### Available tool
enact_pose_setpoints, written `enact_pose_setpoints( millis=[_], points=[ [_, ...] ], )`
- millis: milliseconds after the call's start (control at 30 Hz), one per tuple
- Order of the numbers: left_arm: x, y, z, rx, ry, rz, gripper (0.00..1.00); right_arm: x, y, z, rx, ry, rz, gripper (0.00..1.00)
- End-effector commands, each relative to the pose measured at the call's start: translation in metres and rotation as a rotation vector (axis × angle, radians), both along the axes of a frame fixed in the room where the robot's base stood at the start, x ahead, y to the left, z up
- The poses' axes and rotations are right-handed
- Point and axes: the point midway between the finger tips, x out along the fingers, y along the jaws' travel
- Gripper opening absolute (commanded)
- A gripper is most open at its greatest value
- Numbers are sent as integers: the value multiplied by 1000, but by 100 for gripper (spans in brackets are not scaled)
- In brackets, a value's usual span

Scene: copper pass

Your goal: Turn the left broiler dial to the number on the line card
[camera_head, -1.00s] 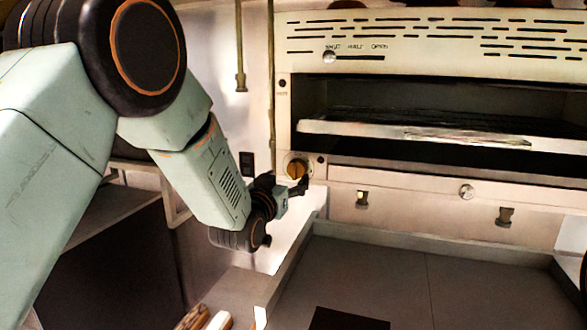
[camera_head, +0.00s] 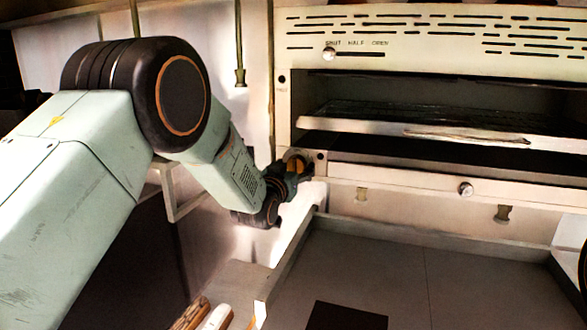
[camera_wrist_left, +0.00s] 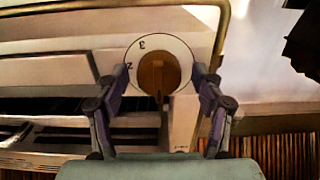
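The left broiler dial (camera_head: 294,165) is a brown-orange knob at the lower left corner of the broiler front, partly hidden by my gripper in the head view. In the left wrist view the knob (camera_wrist_left: 158,74) sits on a round white plate (camera_wrist_left: 146,44) where a 3 and a 2 show; the lower part of the plate is hard to read. My left gripper (camera_head: 300,168) is at the dial. In the wrist view its fingers (camera_wrist_left: 159,77) stand open on both sides of the knob, with gaps visible. My right gripper is not in view. I cannot make out a line card.
The cream broiler (camera_head: 430,60) has an open slot with a rack (camera_head: 440,132) and a slider marked shut, half, open. A round knob (camera_head: 466,188) is on the lower panel. A grey, walled counter (camera_head: 370,260) lies below, mostly clear, with a dark square (camera_head: 347,316).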

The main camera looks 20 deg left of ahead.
Motion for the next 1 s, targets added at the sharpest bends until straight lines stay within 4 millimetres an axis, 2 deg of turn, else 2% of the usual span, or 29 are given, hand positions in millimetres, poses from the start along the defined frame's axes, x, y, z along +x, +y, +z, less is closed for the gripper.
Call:
enact_pose_setpoints(
  millis=[67, 567, 800, 1000],
  points=[
    [0, 0, 0, 0, 0, 0, 58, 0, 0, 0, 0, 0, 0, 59],
    [0, -1, 1, 2, -1, -2, 16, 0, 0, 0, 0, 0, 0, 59],
    [0, 0, 0, 18, -2, 0, 14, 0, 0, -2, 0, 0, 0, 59],
    [0, 0, -1, 104, -5, -1, 14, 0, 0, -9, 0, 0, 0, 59]
  ],
)
